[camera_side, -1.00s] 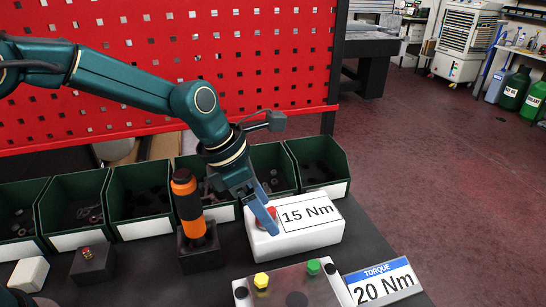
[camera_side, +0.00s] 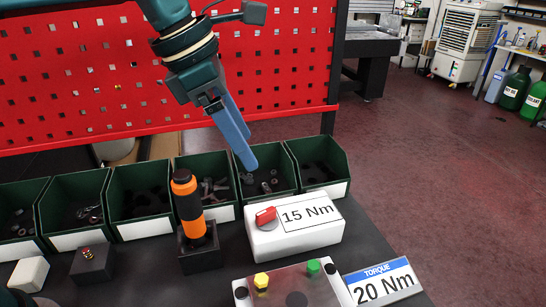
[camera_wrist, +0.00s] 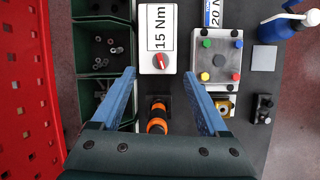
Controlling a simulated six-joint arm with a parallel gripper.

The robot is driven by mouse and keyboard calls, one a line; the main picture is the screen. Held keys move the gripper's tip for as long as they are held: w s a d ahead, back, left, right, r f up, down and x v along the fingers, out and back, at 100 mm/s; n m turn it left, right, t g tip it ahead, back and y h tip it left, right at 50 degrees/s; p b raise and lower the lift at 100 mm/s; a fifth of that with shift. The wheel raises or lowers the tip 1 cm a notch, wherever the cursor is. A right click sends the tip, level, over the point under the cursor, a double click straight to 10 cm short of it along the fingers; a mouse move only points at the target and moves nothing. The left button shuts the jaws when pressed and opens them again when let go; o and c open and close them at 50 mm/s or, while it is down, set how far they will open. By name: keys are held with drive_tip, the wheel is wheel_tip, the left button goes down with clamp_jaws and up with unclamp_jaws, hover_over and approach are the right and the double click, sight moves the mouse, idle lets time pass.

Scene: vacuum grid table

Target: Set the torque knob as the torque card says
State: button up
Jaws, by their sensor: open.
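The white torque box (camera_side: 318,236) stands on the dark table, with a display reading "15 Nm". Its red knob (camera_side: 265,215) sits at the left end of the box's top. The torque card (camera_side: 381,283) at the front right reads "TORQUE 20 Nm". My gripper (camera_side: 250,160) is above and behind the box, raised clear of the knob, with nothing in it. In the wrist view my gripper (camera_wrist: 170,72) has its blue fingers spread wide, with the knob (camera_wrist: 160,62) visible between and just beyond the tips. The card is partly cut off at the top there.
Green bins (camera_side: 139,200) with small parts line the back, below a red perforated panel (camera_side: 90,70). An orange and black tool (camera_side: 188,205) stands upright in a holder left of the box. A plate with coloured knobs (camera_side: 295,288) lies in front.

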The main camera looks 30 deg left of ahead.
drive_tip(key=s+a+r+m, duration=0.1)
drive_tip(key=s+a+m, duration=0.1)
drive_tip(key=m, duration=0.1)
drive_tip(key=s+a+r+m+y, duration=0.1)
drive_tip(key=s+a+m, duration=0.1)
drive_tip(key=s+m, duration=0.1)
drive_tip(key=s+a+m+t, duration=0.1)
drive_tip(key=s+a+m, duration=0.1)
drive_tip(key=m, duration=0.3)
drive_tip(key=shift+s+a+r, duration=0.2)
drive_tip(key=shift+a+r, duration=0.15)
drive_tip(key=shift+r, duration=0.05)
drive_tip(key=s+a+f+m+y, duration=0.1)
drive_tip(key=s+a+f+m, duration=0.1)
drive_tip(key=s+m, duration=0.3)
drive_tip(key=s+a+f+m+t+y, duration=0.1)
drive_tip(key=s+a+m, duration=0.3)
drive_tip(key=m, duration=0.6)
drive_tip(key=shift+s+f, duration=0.4)
drive_tip(key=shift+s, duration=0.2)
